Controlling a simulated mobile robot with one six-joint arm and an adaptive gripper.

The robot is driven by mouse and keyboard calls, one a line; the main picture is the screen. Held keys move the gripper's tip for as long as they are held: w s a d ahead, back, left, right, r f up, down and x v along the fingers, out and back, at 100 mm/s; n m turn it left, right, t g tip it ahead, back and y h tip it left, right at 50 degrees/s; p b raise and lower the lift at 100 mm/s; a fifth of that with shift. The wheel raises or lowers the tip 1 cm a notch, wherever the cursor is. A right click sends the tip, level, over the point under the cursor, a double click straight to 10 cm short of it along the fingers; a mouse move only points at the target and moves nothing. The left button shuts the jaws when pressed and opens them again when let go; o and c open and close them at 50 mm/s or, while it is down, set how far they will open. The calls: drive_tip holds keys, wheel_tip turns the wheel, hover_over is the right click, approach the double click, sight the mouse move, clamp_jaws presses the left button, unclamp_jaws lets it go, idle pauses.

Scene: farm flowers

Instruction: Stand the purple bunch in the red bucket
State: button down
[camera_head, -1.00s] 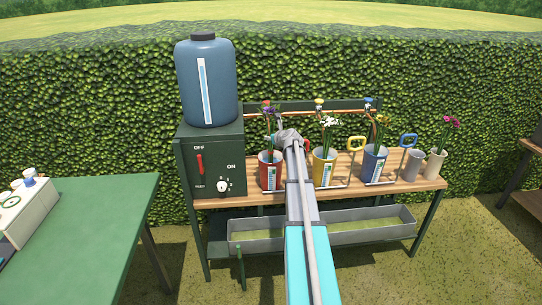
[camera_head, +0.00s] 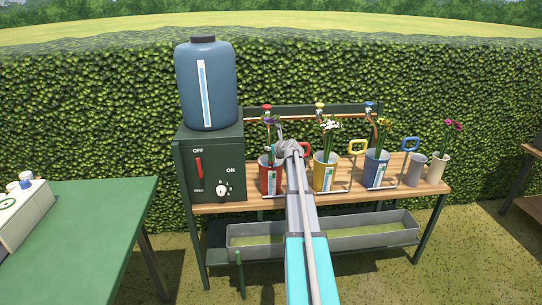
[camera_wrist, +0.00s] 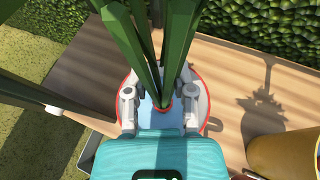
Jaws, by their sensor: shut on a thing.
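The purple bunch (camera_head: 269,122) is upright over the red bucket (camera_head: 269,181), at the left of the bench's row of buckets. Its green stems (camera_wrist: 150,50) fill the top middle of the wrist view, with a red band (camera_wrist: 163,108) around them. My gripper (camera_wrist: 160,95) is shut on the stems, directly over the bucket. The bucket's red rim (camera_wrist: 207,112) shows around the fingers, with a pale blue inside. The stem ends are hidden, so I cannot tell whether they touch the bottom.
A yellow bucket (camera_head: 324,178) with white flowers stands just right, then a blue bucket (camera_head: 375,172). Grey and cream pots stand farther right. A blue water tank (camera_head: 206,85) on a dark green box stands left. A green table (camera_head: 85,240) is at the front left.

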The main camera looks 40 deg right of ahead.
drive_tip(key=shift+f+b, duration=1.05)
drive_tip(key=shift+f, duration=0.45)
drive_tip(key=shift+c, duration=2.3)
unclamp_jaws()
drive_tip(key=shift+r, duration=0.25)
drive_tip(key=p+v, duration=0.4)
drive_tip(key=v, duration=0.8)
drive_tip(key=shift+p, duration=0.35)
